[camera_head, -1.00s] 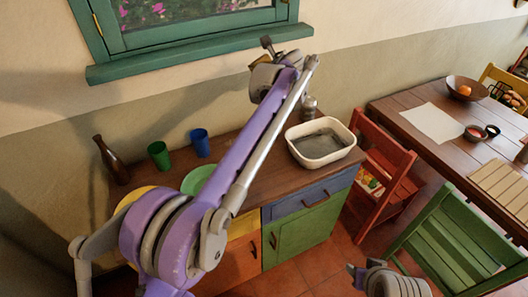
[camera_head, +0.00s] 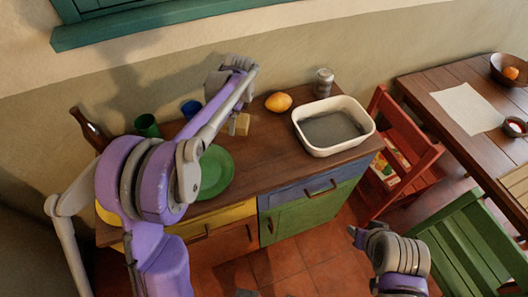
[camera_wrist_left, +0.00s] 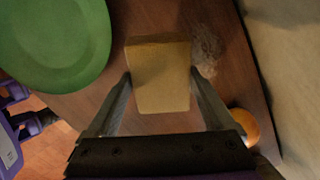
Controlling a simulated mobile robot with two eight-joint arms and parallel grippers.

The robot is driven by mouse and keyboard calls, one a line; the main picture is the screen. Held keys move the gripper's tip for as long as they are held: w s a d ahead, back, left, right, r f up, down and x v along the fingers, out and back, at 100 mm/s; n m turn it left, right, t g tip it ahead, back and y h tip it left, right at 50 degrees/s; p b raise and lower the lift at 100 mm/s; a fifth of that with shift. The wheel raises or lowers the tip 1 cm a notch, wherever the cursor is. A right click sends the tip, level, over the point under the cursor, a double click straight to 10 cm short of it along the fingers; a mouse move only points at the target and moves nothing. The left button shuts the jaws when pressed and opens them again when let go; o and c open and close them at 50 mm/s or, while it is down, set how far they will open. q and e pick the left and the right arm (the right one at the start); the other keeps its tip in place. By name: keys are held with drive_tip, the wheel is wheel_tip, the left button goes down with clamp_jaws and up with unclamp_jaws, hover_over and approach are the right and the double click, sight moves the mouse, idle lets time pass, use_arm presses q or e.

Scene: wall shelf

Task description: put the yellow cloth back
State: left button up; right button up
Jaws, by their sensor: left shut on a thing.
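The yellow cloth (camera_wrist_left: 158,72) looks like a folded, tan-yellow block in the left wrist view. It lies between the two fingers of my left gripper (camera_wrist_left: 160,82), which is shut on it. In the head view the cloth (camera_head: 240,124) hangs under my left gripper (camera_head: 238,108), over the back middle of the wooden cabinet top (camera_head: 262,157). I cannot tell whether it touches the top. My right gripper (camera_head: 357,236) is low at the right, in front of the cabinet and away from the cloth; its jaw opening is unclear.
A green plate (camera_head: 217,172) is beside the cloth, partly behind my left arm. A yellow-orange fruit (camera_head: 278,102), a metal jar (camera_head: 323,82) and a white basin (camera_head: 357,142) stand to the right. Blue (camera_head: 191,108) and green (camera_head: 147,125) cups and a brown bottle (camera_head: 92,131) are left.

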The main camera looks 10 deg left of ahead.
sight(260, 162)
use_arm(q)
drive_tip(key=s+d+n, duration=0.1)
drive_tip(key=d, duration=0.1)
drive_tip(key=s+d+n+h+b, duration=0.1)
drive_tip(key=s+d, duration=0.1)
drive_tip(key=shift+s+n+g, duration=0.15)
drive_tip(key=shift+n+g, duration=0.15)
drive_tip(key=shift+n, duration=0.1)
drive_tip(key=s+d+r+n+h, duration=0.1)
drive_tip(key=s+d+r+n, duration=0.25)
drive_tip(key=s+d, duration=0.2)
drive_tip(key=shift+m, duration=0.35)
drive_tip(key=f, duration=0.3)
drive_tip(key=f+b, duration=0.1)
drive_tip(key=f, duration=0.2)
drive_tip(key=d+f, duration=0.1)
drive_tip(key=f, duration=0.1)
drive_tip(key=shift+w+f, duration=0.2)
drive_tip(key=shift+f, duration=0.2)
use_arm(e)
drive_tip(key=f, duration=0.3)
drive_tip(key=shift+s+d+f, duration=0.1)
drive_tip(key=shift+s+f, duration=0.05)
drive_tip(key=shift+s, duration=0.1)
use_arm(q)
drive_tip(key=shift+d, duration=0.1)
use_arm(e)
drive_tip(key=shift+f, duration=0.1)
